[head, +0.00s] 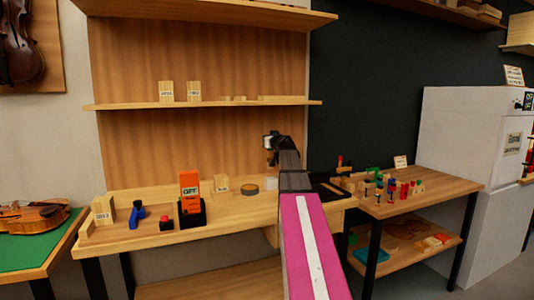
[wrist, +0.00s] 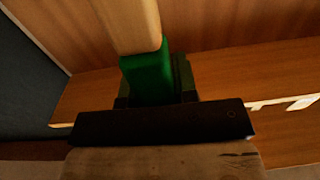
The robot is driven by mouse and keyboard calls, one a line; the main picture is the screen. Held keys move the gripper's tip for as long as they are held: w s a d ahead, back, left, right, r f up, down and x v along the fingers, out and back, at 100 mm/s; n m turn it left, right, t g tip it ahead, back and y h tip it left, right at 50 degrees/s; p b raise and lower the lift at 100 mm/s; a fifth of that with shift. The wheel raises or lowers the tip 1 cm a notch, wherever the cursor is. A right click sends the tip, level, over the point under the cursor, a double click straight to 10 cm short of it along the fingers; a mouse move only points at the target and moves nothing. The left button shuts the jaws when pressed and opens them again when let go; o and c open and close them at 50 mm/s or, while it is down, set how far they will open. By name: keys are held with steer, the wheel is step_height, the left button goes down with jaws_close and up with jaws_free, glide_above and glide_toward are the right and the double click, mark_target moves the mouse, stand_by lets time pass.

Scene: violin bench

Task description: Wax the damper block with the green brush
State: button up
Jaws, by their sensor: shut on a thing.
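My gripper (wrist: 155,90) is shut on a green brush (wrist: 148,75), which has a pale wooden part (wrist: 135,25) reaching up out of the wrist view. In the head view my gripper (head: 272,150) is above the right part of the bench, in front of the wooden back panel. The brush cannot be made out there. A small whitish block (head: 270,183) sits on the bench below the gripper. A labelled wooden block (head: 221,184) stands further left. I cannot tell which block is the damper block.
A dark round tin (head: 243,190) sits between the blocks. An orange box marked OFF (head: 190,190) stands in a black holder, with a blue tool (head: 138,213) to its left. A shelf (head: 210,104) runs above. A side table (head: 455,183) at right carries several coloured pieces.

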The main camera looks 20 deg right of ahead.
steer(key=s+a+n+g+y, duration=0.2)
steer(key=a+n+g+y, duration=0.4)
steer(key=a+n+y, duration=0.45)
step_height(320, 180, down, 7)
steer(key=a+m+y, duration=0.1)
steer(key=m, duration=0.1)
steer(key=shift+w, duration=0.2)
steer(key=shift+a+f+y, duration=0.1)
steer(key=shift+f+y, duration=0.15)
steer(key=shift+f, duration=0.25)
stand_by(2.1)
step_height(320, 180, up, 7)
stand_by(1.0)
steer(key=shift+s, duration=0.1)
stand_by(0.4)
